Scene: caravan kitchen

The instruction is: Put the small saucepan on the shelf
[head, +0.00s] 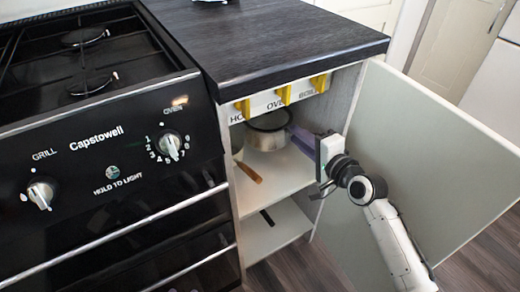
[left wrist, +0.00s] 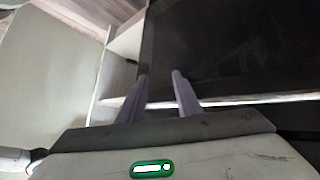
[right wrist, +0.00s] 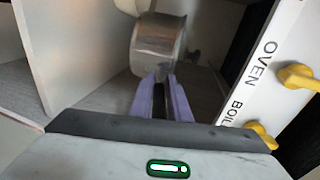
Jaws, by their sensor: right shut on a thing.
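The small saucepan (head: 268,138), a shiny metal pot with a dark rim, is inside the open cupboard at the level of the upper shelf (head: 283,172). I cannot tell whether its base touches the shelf. My right gripper (head: 292,131) reaches in from the right and is shut on its dark handle. In the right wrist view the saucepan (right wrist: 157,45) is just beyond the purple fingertips (right wrist: 165,78). My left gripper (left wrist: 161,74) shows only in its wrist view, open and empty, facing a dark glossy front.
A brown wooden handle (head: 249,172) juts from the shelf's left side. Yellow knobs (head: 285,94) on a label strip hang above the opening. The cupboard door (head: 432,150) stands open at right; the black cooker (head: 100,150) is at left. A lower shelf (head: 275,232) holds a dark handle.

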